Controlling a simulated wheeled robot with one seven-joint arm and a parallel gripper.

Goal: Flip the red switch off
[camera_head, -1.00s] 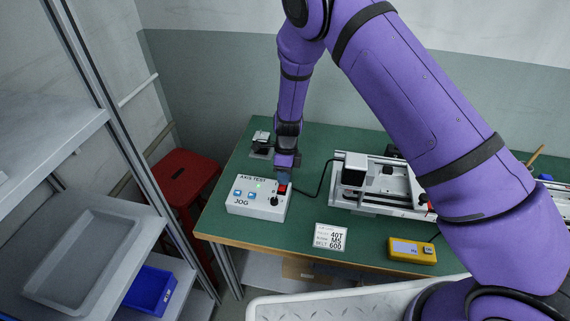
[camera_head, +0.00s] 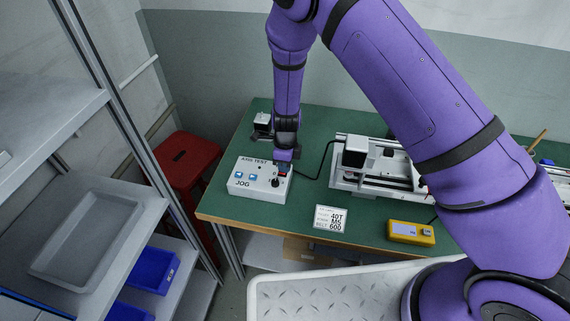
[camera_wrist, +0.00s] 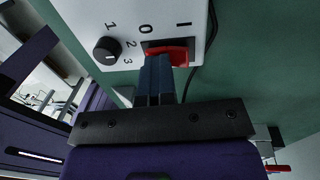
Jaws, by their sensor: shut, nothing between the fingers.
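The white control box (camera_head: 238,191), marked AXIS TEST and JOG, sits at the left front of the green bench. In the wrist view, the red switch (camera_wrist: 181,57) sits in a dark recess of the box face (camera_wrist: 92,14), between the marks 0 and I. My gripper (camera_wrist: 158,59) is shut and empty. Its fingertips are at the red switch, on the side of the 0 mark, and hide part of it. I cannot tell whether they touch it or how it is tilted. In the head view, my gripper (camera_head: 284,166) covers most of the switch.
A black knob (camera_wrist: 107,50) is beside the switch. Blue buttons (camera_head: 252,177) are on the box. A cable runs to the gantry (camera_head: 347,180) on the right. A red stool (camera_head: 188,155) stands left.

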